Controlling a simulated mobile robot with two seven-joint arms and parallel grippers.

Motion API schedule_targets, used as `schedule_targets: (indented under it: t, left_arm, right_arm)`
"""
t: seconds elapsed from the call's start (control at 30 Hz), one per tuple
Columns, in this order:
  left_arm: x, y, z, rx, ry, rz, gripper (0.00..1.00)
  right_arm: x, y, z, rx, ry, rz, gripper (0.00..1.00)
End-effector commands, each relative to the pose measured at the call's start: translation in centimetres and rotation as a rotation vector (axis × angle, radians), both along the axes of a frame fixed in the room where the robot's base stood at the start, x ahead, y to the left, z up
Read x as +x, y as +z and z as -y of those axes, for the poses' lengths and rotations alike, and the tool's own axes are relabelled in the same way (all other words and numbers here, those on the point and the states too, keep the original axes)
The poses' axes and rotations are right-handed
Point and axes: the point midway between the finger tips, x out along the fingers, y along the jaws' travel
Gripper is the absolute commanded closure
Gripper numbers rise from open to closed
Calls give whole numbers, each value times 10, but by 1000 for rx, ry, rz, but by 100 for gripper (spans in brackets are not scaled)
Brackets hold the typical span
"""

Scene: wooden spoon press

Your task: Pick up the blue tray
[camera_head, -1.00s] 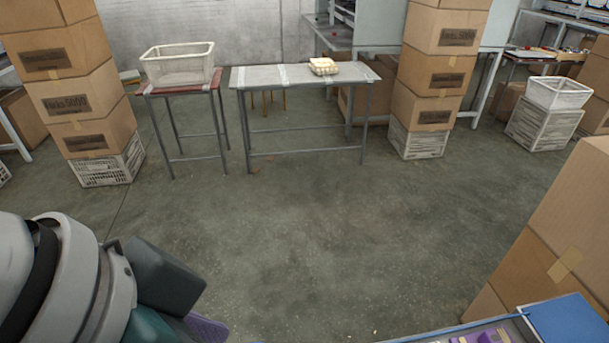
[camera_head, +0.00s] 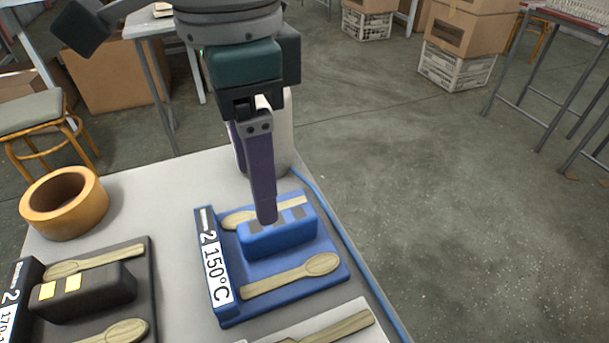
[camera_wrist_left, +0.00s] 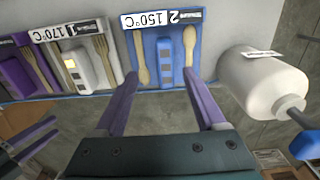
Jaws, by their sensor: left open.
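The blue tray (camera_head: 262,272) lies flat on the pale table, with a "2 150°C" label along its left edge. It carries a raised blue block (camera_head: 278,238) and two wooden spoons (camera_head: 292,275). My left gripper (camera_head: 262,215) points down over the tray, and its near purple finger overlaps the block in the head view. In the left wrist view, the open fingers (camera_wrist_left: 160,78) appear at the two sides of the tray (camera_wrist_left: 152,80), with nothing between them; contact cannot be told. Purple fingers at the lower left of that view look like my right gripper (camera_wrist_left: 30,140).
A dark tray (camera_head: 140,260) with spoons lies left of the blue tray. A white bottle (camera_wrist_left: 262,82) stands close to the blue tray. The table's blue edge (camera_head: 345,235) runs along the right, with open floor beyond.

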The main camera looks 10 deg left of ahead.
Motion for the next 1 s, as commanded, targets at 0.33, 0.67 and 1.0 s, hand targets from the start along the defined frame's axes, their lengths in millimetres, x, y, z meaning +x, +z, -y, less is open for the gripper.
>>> schedule_targets:
  t: [0.33, 0.67, 1.0]
  left_arm:
    - [0, -45, -1, 3, 2, -2, 28]
    - [1, -91, -4, 2, 2, -2, 28]
    - [1, -97, -4, 2, 0, 0, 29]
  right_arm:
    - [2, -13, -3, 10, -1, 5, 50]
    - [2, -30, -3, 10, -2, 5, 50]
    - [2, -30, -2, 8, -3, 5, 50]
